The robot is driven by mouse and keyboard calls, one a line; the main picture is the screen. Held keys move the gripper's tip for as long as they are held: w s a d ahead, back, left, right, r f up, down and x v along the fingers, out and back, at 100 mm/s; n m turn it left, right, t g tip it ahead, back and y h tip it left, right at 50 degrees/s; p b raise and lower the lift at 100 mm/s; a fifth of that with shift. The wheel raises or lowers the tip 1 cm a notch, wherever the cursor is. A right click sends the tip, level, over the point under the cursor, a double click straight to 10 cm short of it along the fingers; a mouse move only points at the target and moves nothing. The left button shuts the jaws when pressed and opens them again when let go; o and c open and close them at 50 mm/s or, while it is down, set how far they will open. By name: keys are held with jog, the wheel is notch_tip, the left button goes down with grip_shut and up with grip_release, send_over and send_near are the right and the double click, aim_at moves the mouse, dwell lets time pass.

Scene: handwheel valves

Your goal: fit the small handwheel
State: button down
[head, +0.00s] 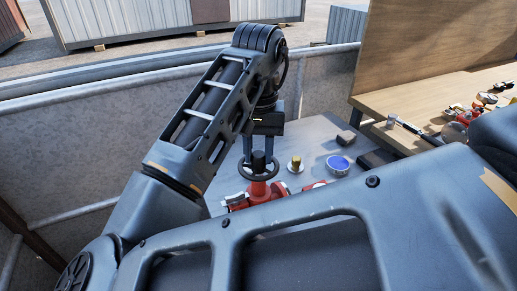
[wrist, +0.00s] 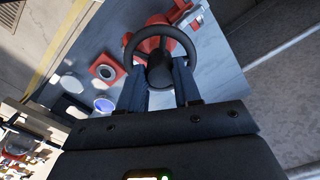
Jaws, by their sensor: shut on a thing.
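A black handwheel (head: 245,175) with a round rim and a central hub is in my gripper (head: 258,155), which is shut on the hub from above. In the wrist view the wheel (wrist: 132,48) lies just beyond the fingertips of my gripper (wrist: 160,72). A red valve (head: 258,190) stands on the grey table directly under the wheel. Its red body also shows behind the wheel in the wrist view (wrist: 152,43). The wheel is roughly level and close above or on the valve top. The hub hides the stem, so I cannot tell whether it is seated.
A brass piece (head: 296,161) on a pale disc and a blue-topped round dish (head: 338,163) stand to the right on the grey table (head: 312,134). A red square flange (wrist: 105,68) is beside the valve. Dark blocks lie behind. A wooden bench (head: 420,135) holds small parts.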

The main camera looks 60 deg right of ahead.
jog(key=shift+f+b, duration=0.75)
jog(key=shift+f, duration=0.5)
jog(key=c, duration=0.7)
grip_release()
notch_tip(320, 180, up, 8)
jog(key=shift+f+p, duration=0.1)
jog(key=shift+p, duration=0.35)
